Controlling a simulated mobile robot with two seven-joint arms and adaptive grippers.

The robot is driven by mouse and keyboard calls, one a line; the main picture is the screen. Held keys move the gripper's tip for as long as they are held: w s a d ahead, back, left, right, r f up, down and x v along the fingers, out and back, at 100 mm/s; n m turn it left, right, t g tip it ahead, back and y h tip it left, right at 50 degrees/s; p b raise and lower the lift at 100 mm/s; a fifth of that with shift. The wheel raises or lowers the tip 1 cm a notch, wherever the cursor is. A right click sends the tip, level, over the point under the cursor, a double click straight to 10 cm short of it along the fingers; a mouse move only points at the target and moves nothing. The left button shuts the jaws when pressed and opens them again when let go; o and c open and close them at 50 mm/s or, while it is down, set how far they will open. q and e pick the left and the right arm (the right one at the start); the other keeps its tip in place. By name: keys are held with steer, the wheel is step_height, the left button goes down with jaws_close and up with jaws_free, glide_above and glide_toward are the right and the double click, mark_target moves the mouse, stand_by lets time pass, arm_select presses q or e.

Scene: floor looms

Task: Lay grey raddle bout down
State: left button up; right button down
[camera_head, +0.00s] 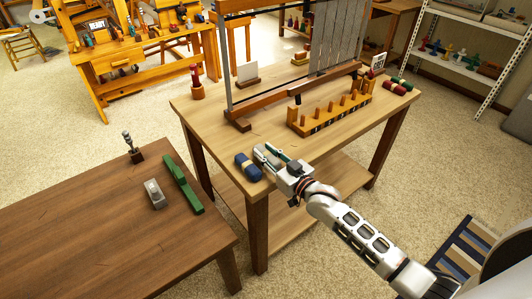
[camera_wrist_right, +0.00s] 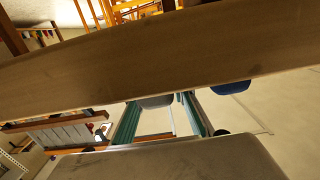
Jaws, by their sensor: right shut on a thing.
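My right gripper (camera_head: 270,156) is at the near left corner of the light wooden table (camera_head: 205,112), shut on the grey bout (camera_head: 262,155). In the right wrist view, the grey bout (camera_wrist_right: 157,101) shows between the two green-sided fingers (camera_wrist_right: 160,115). A blue bout (camera_head: 247,167) lies on the table just left of the gripper, and it also shows in the right wrist view (camera_wrist_right: 230,87). Whether the grey bout touches the table I cannot tell. My left gripper is not in view.
A wooden raddle with upright pegs (camera_head: 330,112) stands behind the gripper, before the loom frame (camera_head: 240,118). Red and green bouts (camera_head: 398,87) lie at the table's far right. A darker table (camera_head: 90,225) at left holds a green tool (camera_head: 182,184) and a grey block (camera_head: 153,194).

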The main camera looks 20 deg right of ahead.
steer(key=c, duration=1.7)
jaws_free()
steer(key=shift+f, duration=0.1)
